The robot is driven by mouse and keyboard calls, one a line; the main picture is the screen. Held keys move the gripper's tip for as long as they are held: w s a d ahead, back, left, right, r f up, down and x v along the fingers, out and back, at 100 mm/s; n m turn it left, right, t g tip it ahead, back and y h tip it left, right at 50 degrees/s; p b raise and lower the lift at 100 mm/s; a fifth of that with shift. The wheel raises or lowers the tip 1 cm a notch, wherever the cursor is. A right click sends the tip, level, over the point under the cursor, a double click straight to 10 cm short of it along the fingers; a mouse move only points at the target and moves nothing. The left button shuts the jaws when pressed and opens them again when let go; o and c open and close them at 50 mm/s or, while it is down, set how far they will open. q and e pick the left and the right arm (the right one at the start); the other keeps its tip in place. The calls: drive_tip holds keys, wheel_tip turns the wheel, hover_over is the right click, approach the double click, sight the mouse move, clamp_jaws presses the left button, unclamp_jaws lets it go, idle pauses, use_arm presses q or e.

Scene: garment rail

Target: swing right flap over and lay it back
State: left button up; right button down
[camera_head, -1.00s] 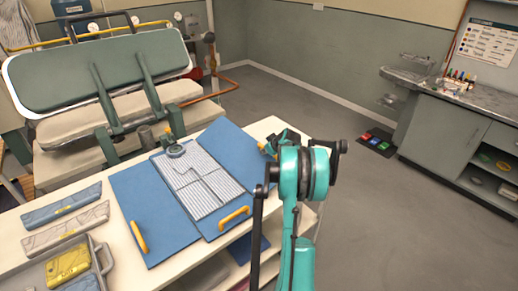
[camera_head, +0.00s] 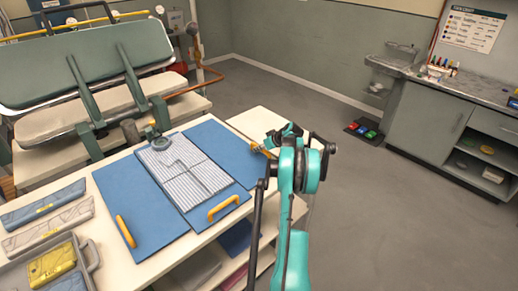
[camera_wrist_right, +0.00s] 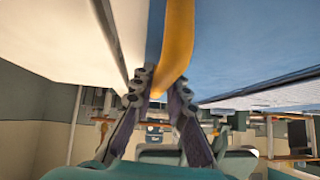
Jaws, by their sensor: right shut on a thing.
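The folding board lies on a white table (camera_head: 262,122), with a blue left panel (camera_head: 138,200) and a blue right flap (camera_head: 225,148). The right flap is spread out to the right side, close to flat; whether it touches the table is unclear. A grey striped garment (camera_head: 190,180) lies folded on the middle panel. My right gripper (camera_head: 266,149) is at the flap's outer edge, shut on its yellow handle (camera_head: 256,146). In the right wrist view the handle (camera_wrist_right: 178,45) runs between both fingers (camera_wrist_right: 162,92), beside the blue flap (camera_wrist_right: 245,50). My left gripper is out of view.
Yellow handles sit on the left panel (camera_head: 125,231) and the lower panel (camera_head: 224,207). A grey tray (camera_head: 88,258) and folded garments (camera_head: 45,215) are at left. A green press (camera_head: 100,62) stands behind. Open floor is at right.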

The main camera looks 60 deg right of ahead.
drive_tip(key=shift+f, duration=0.2)
drive_tip(key=c, duration=1.5)
unclamp_jaws()
drive_tip(key=shift+f, duration=0.15)
drive_tip(key=shift+r, duration=0.2)
drive_tip(key=v, duration=1.2)
drive_tip(key=shift+s+f, duration=0.1)
